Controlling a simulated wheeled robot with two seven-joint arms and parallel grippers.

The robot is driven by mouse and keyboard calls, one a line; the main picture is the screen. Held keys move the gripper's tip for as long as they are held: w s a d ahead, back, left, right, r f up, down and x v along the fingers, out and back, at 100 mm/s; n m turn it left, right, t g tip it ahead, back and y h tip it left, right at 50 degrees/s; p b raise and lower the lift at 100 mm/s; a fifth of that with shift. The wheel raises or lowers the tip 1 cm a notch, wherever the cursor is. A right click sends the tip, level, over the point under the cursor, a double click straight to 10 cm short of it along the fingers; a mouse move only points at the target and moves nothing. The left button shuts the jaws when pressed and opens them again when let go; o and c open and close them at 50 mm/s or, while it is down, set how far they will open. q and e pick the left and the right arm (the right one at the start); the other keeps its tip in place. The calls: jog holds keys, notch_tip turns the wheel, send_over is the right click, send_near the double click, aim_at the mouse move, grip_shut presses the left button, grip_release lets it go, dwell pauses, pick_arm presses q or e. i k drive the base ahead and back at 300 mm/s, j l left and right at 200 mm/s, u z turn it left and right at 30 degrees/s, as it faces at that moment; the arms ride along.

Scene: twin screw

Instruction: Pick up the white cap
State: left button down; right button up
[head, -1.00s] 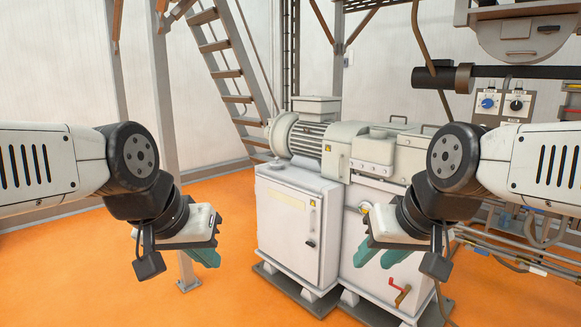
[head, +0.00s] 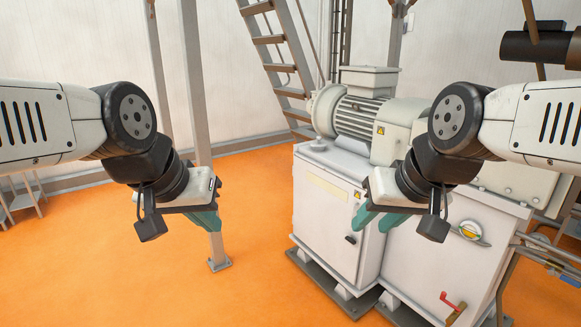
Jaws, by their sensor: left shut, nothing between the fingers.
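A small pale knob-like thing (head: 318,144) sits on the top of the white cabinet, near its back left corner. It may be the white cap, but it is too small to tell. My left gripper (head: 208,222) hangs over the orange floor, left of the cabinet, with its teal fingers together and nothing between them. My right gripper (head: 376,222) is in front of the cabinet in the picture, with its teal fingers apart and empty. Neither gripper touches the pale thing.
A second white cabinet (head: 425,265) with a red handle stands to the right. A post (head: 200,120) and stairs (head: 280,60) are behind.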

aim_at(318, 145)
jog(key=i+j+u, duration=0.1)
jog(key=i+u, duration=0.2)
jog(key=i, duration=0.7)
jog(key=i+l+u, duration=0.1)
jog(key=i+u, duration=0.2)
jog(key=i, duration=0.7)
jog(key=i+z, duration=0.45)
jog(key=i+j+z, duration=0.1)
jog(key=i+z, duration=0.3)
jog(key=i, duration=0.15)
jog(key=i+j+z, duration=0.3)
jog(key=i+z, duration=0.15)
